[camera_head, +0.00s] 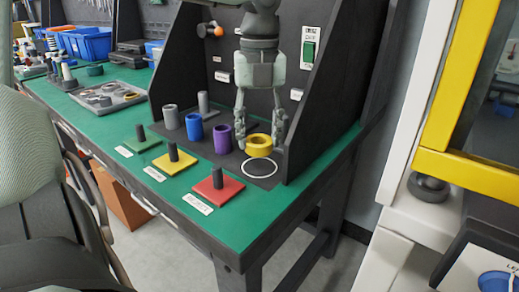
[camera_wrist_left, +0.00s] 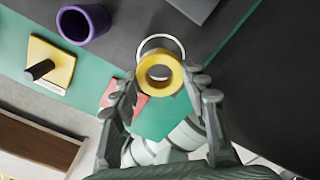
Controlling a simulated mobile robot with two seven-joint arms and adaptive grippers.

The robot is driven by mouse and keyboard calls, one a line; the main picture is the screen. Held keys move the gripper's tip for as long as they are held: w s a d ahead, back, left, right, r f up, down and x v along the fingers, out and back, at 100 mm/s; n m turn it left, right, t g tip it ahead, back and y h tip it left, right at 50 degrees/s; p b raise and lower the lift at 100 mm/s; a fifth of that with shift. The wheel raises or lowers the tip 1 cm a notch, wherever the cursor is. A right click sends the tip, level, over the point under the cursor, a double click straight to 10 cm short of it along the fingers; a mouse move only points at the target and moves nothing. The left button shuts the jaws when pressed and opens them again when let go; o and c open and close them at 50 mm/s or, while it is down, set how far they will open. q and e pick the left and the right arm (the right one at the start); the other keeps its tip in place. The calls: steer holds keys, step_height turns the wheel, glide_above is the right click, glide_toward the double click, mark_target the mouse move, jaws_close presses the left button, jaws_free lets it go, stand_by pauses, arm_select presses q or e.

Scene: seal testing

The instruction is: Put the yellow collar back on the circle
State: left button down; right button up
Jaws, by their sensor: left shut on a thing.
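The yellow collar (camera_head: 258,153) is a short, wide ring held between the two fingers of my left gripper (camera_head: 259,140). My left gripper is shut on it, with one finger on each side. The white circle (camera_head: 260,177) is an outline on the dark mat, just in front of and below the collar in the head view. In the left wrist view, the collar (camera_wrist_left: 160,90) sits between the fingertips (camera_wrist_left: 160,84) and covers part of the circle (camera_wrist_left: 161,36). I cannot tell whether the collar touches the mat. My right gripper is not in view.
Purple (camera_head: 222,140), blue (camera_head: 194,134) and grey (camera_head: 170,117) cylinders stand left of the collar. Red (camera_head: 232,192), yellow (camera_head: 165,166) and green (camera_head: 138,145) plates with dark pegs lie along the front. A dark side panel (camera_head: 322,110) rises close on the right.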

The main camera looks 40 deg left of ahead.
arm_select(q)
steer(key=shift+f, duration=2)
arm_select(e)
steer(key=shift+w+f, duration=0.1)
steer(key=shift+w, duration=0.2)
arm_select(q)
steer(key=shift+f, duration=0.1)
steer(key=c, duration=0.9)
jaws_free()
steer(key=shift+o, duration=0.4)
steer(key=shift+r, duration=0.25)
step_height(320, 180, up, 12)
steer(key=shift+f, duration=0.15)
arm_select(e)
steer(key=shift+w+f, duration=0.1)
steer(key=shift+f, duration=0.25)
arm_select(q)
steer(key=shift+w, duration=0.1)
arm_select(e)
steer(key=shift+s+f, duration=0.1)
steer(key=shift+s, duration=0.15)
